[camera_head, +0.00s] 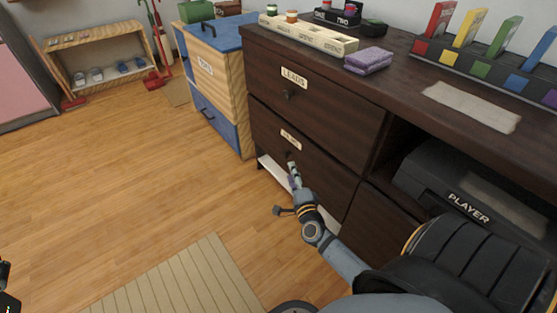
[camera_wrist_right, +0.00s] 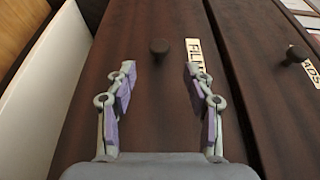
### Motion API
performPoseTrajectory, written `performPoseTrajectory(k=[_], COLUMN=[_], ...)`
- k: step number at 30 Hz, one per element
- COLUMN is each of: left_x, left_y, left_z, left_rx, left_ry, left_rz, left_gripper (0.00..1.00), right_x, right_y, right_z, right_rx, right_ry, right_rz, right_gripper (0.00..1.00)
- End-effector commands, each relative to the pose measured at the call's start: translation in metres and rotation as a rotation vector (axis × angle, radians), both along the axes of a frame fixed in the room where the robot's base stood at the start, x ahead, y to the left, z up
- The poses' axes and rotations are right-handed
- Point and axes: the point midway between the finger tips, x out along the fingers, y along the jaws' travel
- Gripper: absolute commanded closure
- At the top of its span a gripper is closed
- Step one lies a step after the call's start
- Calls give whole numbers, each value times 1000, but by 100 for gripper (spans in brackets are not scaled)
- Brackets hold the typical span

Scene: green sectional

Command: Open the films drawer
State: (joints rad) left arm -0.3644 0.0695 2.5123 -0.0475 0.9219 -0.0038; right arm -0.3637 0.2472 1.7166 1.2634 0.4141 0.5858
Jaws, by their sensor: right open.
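The films drawer (camera_head: 322,174) is the lower drawer at the left end of the dark wood cabinet, under the drawer labelled LEADS (camera_head: 310,100). It looks closed. Its label is partly readable in the right wrist view (camera_wrist_right: 197,62). Its round dark knob (camera_wrist_right: 159,46) lies just ahead of my right gripper (camera_wrist_right: 164,72), between the lines of its two fingers. The gripper is open and empty, and the knob looks just beyond the fingertips. In the head view my right gripper (camera_head: 294,174) is at the drawer front and partly covers it. My left gripper is not clearly in view.
A white panel (camera_head: 272,170) runs low under the drawer. A wood and blue cabinet (camera_head: 210,85) stands to the left. A black PLAYER device (camera_head: 470,195) sits in the right cubby. A striped mat (camera_head: 190,280) lies on the otherwise open floor before the drawer.

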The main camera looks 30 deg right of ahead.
Motion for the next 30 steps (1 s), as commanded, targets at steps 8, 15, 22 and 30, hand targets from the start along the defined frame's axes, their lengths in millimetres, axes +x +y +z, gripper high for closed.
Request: performPoseTrajectory(k=[8, 15, 22, 30], left_x=[1, 2, 2, 2], left_y=[-1, -1, -2, -2], left_z=[-16, -25, -25, -25], left_rx=[2, 5, 6, 6], left_ry=[2, 6, 6, 6], left_rz=[9, 14, 15, 15], left_gripper=[0, 0, 0, 0], right_x=[55, 88, 94, 93], right_y=[-17, -28, -30, -30], right_z=[-2, -2, -1, -1], right_rx=[-2, -1, -2, -2], right_ry=[-3, 0, 3, 3], right_rz=[1, 2, 2, 2], right_gripper=[47, 47, 47, 68])
